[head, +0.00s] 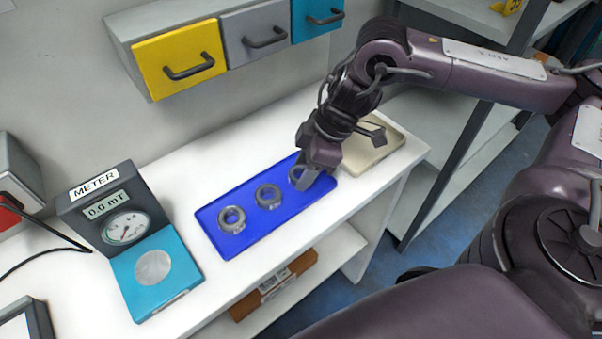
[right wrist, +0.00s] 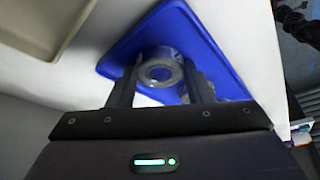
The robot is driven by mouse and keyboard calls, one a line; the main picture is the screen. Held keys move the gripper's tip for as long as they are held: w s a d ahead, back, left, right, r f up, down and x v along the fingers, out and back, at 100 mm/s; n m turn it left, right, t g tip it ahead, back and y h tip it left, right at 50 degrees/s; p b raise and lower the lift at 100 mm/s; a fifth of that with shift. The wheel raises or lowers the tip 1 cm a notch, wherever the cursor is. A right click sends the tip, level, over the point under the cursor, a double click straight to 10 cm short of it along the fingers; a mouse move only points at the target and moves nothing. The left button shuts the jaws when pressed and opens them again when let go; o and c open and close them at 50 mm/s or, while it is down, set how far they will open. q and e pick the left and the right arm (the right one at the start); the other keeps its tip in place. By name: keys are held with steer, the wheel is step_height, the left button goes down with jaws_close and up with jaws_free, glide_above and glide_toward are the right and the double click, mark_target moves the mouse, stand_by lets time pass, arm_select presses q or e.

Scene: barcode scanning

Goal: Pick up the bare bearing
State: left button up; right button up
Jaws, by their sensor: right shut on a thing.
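Three grey ring-shaped bearings are in a row at the blue tray (head: 235,247). The left bearing (head: 232,227) and the middle bearing (head: 268,204) lie flat on it, apart from each other. My right gripper (head: 306,181) is at the tray's right end, pointing down, shut on the third bearing (head: 295,173), which is partly hidden by the fingers in the head view. In the right wrist view this bearing (right wrist: 160,88) sits between the two fingers (right wrist: 163,92) over the blue tray (right wrist: 190,33). I cannot tell whether it is lifted off the tray. My left gripper is not in view.
A meter (head: 108,213) with a teal pad (head: 180,285) stands left of the blue tray. A beige tray (head: 385,149) lies right behind my right gripper. Yellow (head: 180,62), grey and teal drawers hang above. A brown box (head: 273,286) is on the lower shelf.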

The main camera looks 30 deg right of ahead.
steer(key=shift+c, duration=0.7)
steer(key=shift+r, duration=0.1)
step_height(320, 180, up, 20)
steer(key=p, duration=1.1)
steer(key=shift+a, duration=0.1)
